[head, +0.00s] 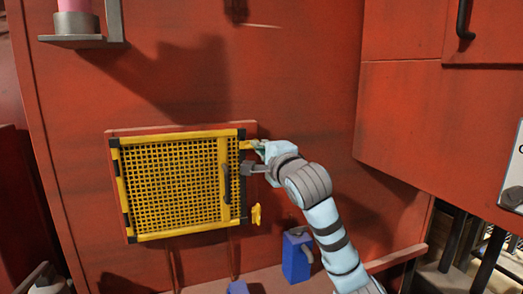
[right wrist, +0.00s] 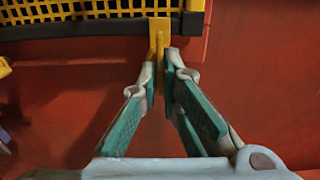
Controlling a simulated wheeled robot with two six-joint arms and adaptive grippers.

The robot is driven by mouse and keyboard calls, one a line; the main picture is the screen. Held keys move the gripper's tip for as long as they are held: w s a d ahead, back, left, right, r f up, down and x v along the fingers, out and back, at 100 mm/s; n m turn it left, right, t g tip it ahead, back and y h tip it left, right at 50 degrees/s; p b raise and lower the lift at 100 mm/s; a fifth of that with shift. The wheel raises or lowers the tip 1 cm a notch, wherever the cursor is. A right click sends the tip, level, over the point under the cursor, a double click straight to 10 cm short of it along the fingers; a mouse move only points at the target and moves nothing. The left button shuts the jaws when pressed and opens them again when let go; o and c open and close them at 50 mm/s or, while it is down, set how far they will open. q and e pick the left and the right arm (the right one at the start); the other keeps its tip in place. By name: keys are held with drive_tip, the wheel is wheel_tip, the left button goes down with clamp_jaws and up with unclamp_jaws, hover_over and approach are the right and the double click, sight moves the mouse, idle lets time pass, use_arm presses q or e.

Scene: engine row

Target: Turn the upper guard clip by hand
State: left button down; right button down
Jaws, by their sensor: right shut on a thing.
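The fingers hide part of the clip. A lower yellow clip (head: 256,214) sits apart, near the guard's lower right. My left gripper is not in view.
A dark handle (head: 226,184) runs along the guard's right side. A blue can (head: 297,256) stands on the ledge below my right arm. A red cabinet (head: 440,120) juts out at right. A bracket (head: 85,41) holds a pink cylinder at upper left.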

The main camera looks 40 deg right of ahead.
drive_tip(key=shift+f, duration=0.25)
drive_tip(key=c, duration=1.8)
unclamp_jaws()
drive_tip(key=shift+s+r, duration=0.1)
drive_tip(key=shift+d, duration=0.1)
drive_tip(key=v, duration=0.7)
drive_tip(key=shift+s, duration=0.3)
drive_tip(key=shift+w, duration=0.1)
